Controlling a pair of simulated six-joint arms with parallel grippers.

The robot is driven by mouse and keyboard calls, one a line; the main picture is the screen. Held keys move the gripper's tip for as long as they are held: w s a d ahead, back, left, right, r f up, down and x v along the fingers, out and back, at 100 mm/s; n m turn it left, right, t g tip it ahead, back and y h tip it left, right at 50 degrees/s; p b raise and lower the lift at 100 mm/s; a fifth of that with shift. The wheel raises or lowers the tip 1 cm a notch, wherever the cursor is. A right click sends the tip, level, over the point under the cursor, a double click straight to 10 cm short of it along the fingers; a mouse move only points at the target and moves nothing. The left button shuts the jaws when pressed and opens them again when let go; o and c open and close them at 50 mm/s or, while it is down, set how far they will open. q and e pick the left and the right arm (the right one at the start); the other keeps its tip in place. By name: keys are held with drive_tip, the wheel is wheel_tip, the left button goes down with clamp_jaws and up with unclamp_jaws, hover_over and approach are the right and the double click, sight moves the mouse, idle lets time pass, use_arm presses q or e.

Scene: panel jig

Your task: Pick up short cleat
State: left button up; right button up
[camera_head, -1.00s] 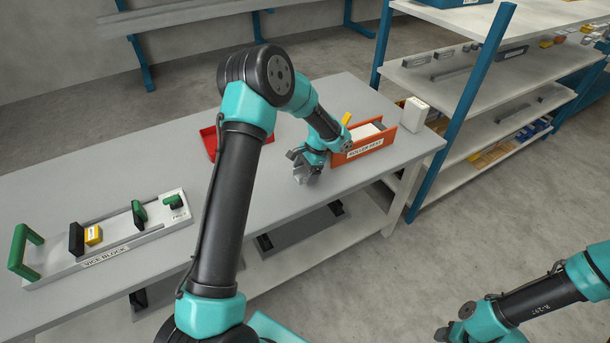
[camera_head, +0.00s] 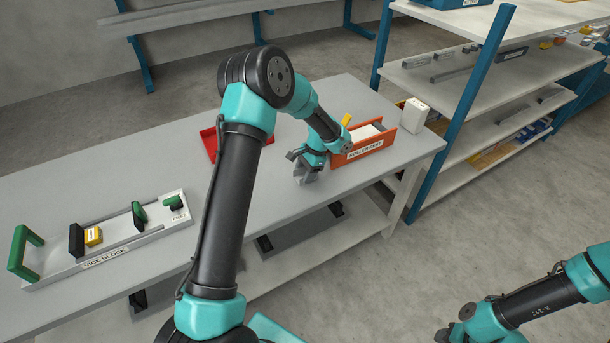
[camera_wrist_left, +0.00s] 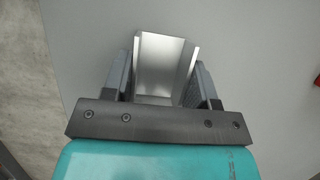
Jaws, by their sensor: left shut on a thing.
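The short cleat (camera_wrist_left: 163,65) is a silvery metal channel piece, seen in the left wrist view between the two jaws. My left gripper (camera_wrist_left: 164,82) is shut on it, with one finger against each side. In the head view my left gripper (camera_head: 306,174) is low over the grey table, just left of the orange box; the cleat is hard to make out there. My right gripper (camera_head: 450,332) is at the lower right edge, well away from the table; its jaws are too small and cut off to read.
An orange box labelled ROLLER REST (camera_head: 352,156) stands beside my left gripper, with a white container (camera_head: 413,115) behind it. A red tray (camera_head: 209,142) lies partly behind my left arm. The VICE BLOCK jig (camera_head: 130,238) is at the left. Bare table lies between.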

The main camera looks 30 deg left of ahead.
use_arm(q)
drive_tip(key=shift+r, duration=0.85)
wheel_tip(320, 180, up, 2)
drive_tip(key=shift+r, duration=0.1)
drive_tip(key=s+d+r, duration=0.1)
drive_tip(key=s+d, duration=0.7)
drive_tip(key=s, duration=0.5)
drive_tip(key=shift+s+d, duration=0.2)
drive_tip(key=shift+s, duration=0.15)
